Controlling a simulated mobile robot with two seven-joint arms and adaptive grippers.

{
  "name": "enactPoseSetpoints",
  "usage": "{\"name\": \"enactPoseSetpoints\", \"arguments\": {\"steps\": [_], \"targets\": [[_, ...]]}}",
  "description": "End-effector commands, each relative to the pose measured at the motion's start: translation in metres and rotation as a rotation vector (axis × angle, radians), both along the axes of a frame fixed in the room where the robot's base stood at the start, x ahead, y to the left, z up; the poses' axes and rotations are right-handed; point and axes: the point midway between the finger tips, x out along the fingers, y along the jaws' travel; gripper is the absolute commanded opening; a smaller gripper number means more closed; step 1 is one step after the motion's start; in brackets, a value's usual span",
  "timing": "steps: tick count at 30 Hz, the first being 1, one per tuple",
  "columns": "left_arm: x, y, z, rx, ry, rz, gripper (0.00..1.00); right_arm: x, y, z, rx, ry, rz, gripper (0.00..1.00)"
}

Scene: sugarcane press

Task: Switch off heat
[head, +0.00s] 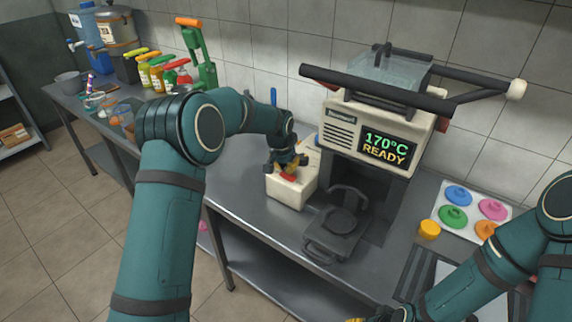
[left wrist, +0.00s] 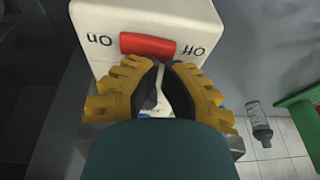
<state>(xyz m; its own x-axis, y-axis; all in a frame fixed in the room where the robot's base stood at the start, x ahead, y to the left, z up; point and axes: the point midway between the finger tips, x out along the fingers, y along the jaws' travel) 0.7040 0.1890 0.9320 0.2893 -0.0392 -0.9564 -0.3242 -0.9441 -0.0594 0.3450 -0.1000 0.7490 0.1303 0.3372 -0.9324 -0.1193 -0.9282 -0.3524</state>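A cream switch box (head: 287,193) stands on the steel table, left of the press. Its red rocker switch (left wrist: 148,45) lies between an upside-down "ON" label at the left and an "OFF" label at the right in the left wrist view. I cannot tell which side is pressed. My left gripper (head: 288,163) is over the box, and its yellow-ridged fingers (left wrist: 161,66) are close together with nothing between them. The fingertips are right by the rocker's edge; contact is unclear. The press display (head: 386,147) reads 170°C READY. My right gripper (head: 378,317) is mostly cut off at the bottom edge.
The heat press (head: 345,125) with its dark bar handle stands right of the box. Its dark lower plate (head: 338,232) juts forward. Coloured lids (head: 458,196) and an orange cap (head: 429,230) lie at the right. Bottles and a green hand press (head: 200,57) stand at the back left.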

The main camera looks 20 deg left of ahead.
Motion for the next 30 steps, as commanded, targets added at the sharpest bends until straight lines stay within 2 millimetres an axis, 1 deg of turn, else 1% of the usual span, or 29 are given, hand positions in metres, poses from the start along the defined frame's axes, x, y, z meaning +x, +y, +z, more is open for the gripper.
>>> {"name": "enactPoseSetpoints", "arguments": {"steps": [5,14,15,23,30], "targets": [[0.0,0.002,-0.002,-0.017,0.009,0.002,0.0,0.0,0.0,0.003,0.0,0.0,0.0,0.47],[0.002,0.008,-0.011,-0.189,0.072,0.005,0.0,-0.001,0.0,0.017,0.0,0.003,-0.001,0.47],[0.002,0.005,-0.011,-0.181,0.069,0.0,0.0,-0.001,0.0,0.015,0.0,0.002,-0.002,0.47],[0.001,0.004,-0.011,-0.178,0.069,0.0,0.0,-0.001,0.0,0.014,0.0,0.003,-0.001,0.47],[-0.001,-0.004,-0.008,-0.178,0.068,-0.001,0.0,-0.001,0.0,0.015,0.0,0.003,-0.001,0.47]]}}
